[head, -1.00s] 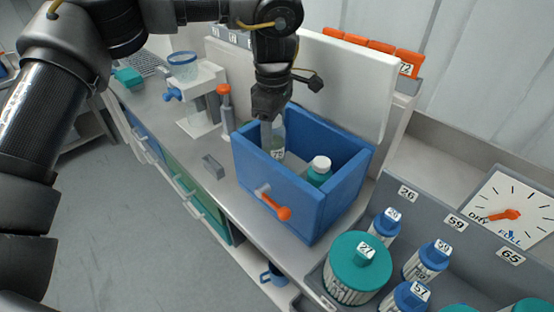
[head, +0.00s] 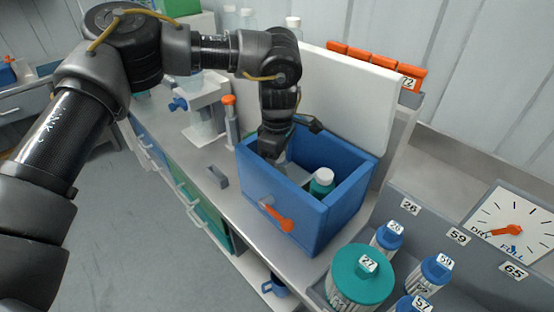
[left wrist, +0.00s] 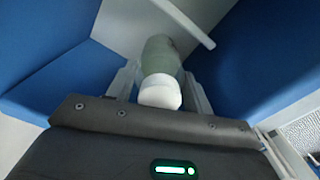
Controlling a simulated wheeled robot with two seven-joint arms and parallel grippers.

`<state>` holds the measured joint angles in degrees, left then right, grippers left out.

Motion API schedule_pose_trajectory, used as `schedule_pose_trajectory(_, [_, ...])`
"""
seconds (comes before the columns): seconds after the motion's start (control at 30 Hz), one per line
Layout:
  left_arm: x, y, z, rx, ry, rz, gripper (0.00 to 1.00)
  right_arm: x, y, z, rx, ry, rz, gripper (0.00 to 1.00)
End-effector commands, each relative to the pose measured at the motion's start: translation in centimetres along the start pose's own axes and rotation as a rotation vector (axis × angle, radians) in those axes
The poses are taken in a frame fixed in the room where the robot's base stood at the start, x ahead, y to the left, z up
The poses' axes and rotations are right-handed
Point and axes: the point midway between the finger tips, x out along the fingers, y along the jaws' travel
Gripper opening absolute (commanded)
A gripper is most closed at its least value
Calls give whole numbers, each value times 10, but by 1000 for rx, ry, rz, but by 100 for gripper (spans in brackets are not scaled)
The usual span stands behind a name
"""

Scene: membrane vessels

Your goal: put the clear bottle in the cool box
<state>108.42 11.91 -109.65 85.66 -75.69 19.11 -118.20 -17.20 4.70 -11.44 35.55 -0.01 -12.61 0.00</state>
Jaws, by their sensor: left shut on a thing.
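The cool box (head: 292,213) is a blue open-topped box with an orange latch on its front, on the grey bench. My left gripper (head: 279,157) reaches down inside it near its left end. In the left wrist view the gripper (left wrist: 160,92) is shut on the clear bottle (left wrist: 160,55), which has a white cap and lies between the two fingers, with blue walls on both sides. In the head view the gripper and the front wall hide most of this bottle, and whether it touches the box floor cannot be told. My right gripper is not in view.
A teal bottle with a white cap (head: 321,184) stands inside the box, right of the gripper. The white lid (head: 345,95) stands open behind. A grey rack (head: 420,215) with several lidded containers is at the right. A white stand (head: 203,105) is at the left.

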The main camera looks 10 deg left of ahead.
Motion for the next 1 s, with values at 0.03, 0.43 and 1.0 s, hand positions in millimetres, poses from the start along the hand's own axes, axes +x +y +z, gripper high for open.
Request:
schedule_pose_trajectory(0.03, [2,0,0,0,0,-1,3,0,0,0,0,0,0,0])
schedule_pose_trajectory(0.43, [3,0,0,0,0,0,60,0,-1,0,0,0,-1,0])
schedule_pose_trajectory(1.0, [-91,1,0,-1,0,3,60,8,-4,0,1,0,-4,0])
